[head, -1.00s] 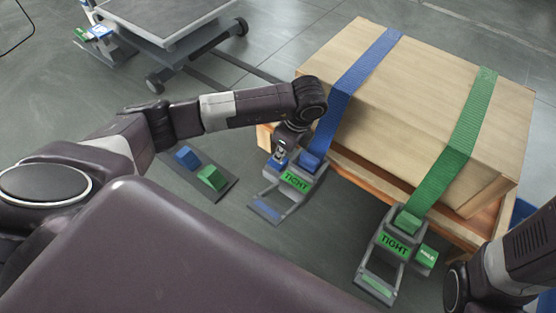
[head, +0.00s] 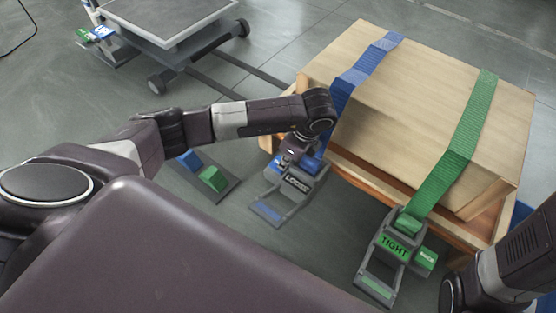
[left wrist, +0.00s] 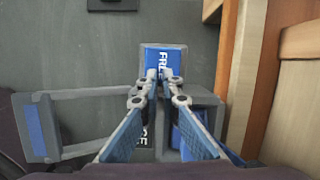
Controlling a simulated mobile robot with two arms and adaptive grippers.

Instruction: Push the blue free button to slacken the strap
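The blue free button (left wrist: 163,60) lies straight under the fingertips of my left gripper (left wrist: 160,78) in the left wrist view; the fingers are brought close together and seem to touch it. In the head view my left gripper (head: 290,158) points down at the blue-strap ratchet (head: 291,190) and partly hides the button. That ratchet's label is now dark with pale letters that seem to read LOOSE. The blue strap (head: 345,82) shows kinks over the crate. My right gripper is not visible; only part of that arm shows at the lower right.
The wooden crate (head: 430,95) sits on a wooden pallet. A green strap (head: 462,140) runs to a second ratchet (head: 376,282) marked TIGHT. A plate with blue and green blocks (head: 212,178) lies left of the blue ratchet. A wheeled cart (head: 185,45) stands behind.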

